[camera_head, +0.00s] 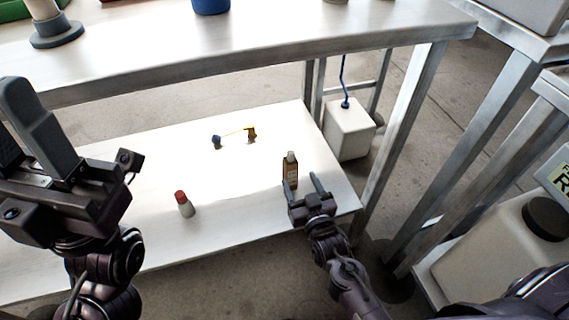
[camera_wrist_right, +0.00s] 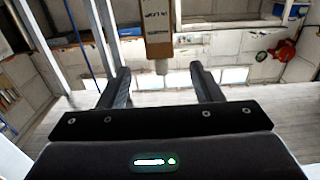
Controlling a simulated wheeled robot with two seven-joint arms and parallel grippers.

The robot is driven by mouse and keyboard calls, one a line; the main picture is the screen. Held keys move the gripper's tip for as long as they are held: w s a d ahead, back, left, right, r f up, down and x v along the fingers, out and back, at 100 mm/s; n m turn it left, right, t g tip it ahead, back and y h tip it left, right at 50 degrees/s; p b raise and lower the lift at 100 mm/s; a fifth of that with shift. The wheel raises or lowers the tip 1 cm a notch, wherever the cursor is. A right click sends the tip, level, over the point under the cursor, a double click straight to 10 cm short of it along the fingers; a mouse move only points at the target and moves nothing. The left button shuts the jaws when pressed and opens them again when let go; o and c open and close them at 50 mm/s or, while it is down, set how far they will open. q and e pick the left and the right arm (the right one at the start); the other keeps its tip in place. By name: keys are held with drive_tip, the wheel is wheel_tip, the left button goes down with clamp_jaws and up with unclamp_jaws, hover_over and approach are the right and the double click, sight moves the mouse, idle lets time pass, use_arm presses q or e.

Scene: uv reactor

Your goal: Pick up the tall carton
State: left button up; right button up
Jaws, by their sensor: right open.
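The tall carton (camera_head: 290,172) is brown with a pale cap and stands upright on the lower white shelf, near its right end. In the right wrist view the carton (camera_wrist_right: 158,32) appears upside down, cap downward, ahead of the fingers and in line with the gap between them. My right gripper (camera_head: 304,186) is open and empty, close to the carton on its near side; I see no clear contact. Its open fingers also show in the wrist view (camera_wrist_right: 162,85). My left gripper (camera_head: 28,125) is large at the left, away from the carton; its jaw gap is unclear.
A small red-capped bottle (camera_head: 185,204) stands on the lower shelf (camera_head: 240,222), left of the carton. The upper tabletop (camera_head: 300,42) overhangs behind; a metal leg (camera_head: 400,125) rises at right.

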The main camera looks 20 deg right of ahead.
sight(293, 166)
drive_tip(key=w+b, duration=0.4)
drive_tip(key=w, duration=0.4)
drive_tip(key=shift+w+a, duration=0.15)
clamp_jaws()
